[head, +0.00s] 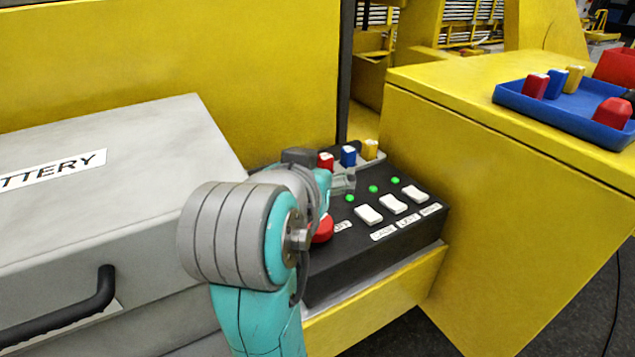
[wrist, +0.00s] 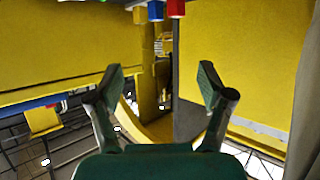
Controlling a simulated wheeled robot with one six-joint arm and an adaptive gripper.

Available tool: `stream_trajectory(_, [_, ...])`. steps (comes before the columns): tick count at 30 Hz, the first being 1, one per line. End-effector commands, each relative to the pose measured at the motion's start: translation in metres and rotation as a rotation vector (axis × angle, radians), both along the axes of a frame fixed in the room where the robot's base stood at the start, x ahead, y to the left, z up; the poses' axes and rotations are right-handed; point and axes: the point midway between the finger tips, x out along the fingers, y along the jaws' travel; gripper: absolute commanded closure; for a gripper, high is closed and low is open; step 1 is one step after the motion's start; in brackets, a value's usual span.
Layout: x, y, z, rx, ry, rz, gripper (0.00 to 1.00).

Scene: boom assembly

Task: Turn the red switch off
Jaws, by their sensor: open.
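The black control box (head: 385,245) stands at the middle right in the head view. At its back stand a red block (head: 326,161), a blue block (head: 348,156) and a yellow block (head: 370,149). A round red part (head: 323,230) shows at the box's left, half hidden behind my arm. I cannot tell which red part is the switch. My gripper (wrist: 162,80) is open and empty in the wrist view. Red (wrist: 176,8) and blue (wrist: 155,10) blocks show at that view's top edge, apart from the fingers. My arm hides the box's left side in the head view.
White rocker switches (head: 393,204) and green lights (head: 373,188) are on the box top. A grey battery case (head: 130,190) stands at left. A yellow block (head: 500,170) bounds the right and carries a blue tray (head: 560,110) with coloured parts.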

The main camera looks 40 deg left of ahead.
Motion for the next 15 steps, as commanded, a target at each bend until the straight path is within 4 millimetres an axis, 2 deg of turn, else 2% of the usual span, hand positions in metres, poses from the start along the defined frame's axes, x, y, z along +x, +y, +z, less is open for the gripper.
stream_trajectory(5, [0.008,-0.009,-0.011,-0.006,0.015,0.075,0.2])
stream_trajectory(9, [0.013,-0.023,-0.027,-0.011,0.032,0.218,0.2])
stream_trajectory(15, [0.003,-0.051,-0.045,-0.012,0.036,0.454,0.2])
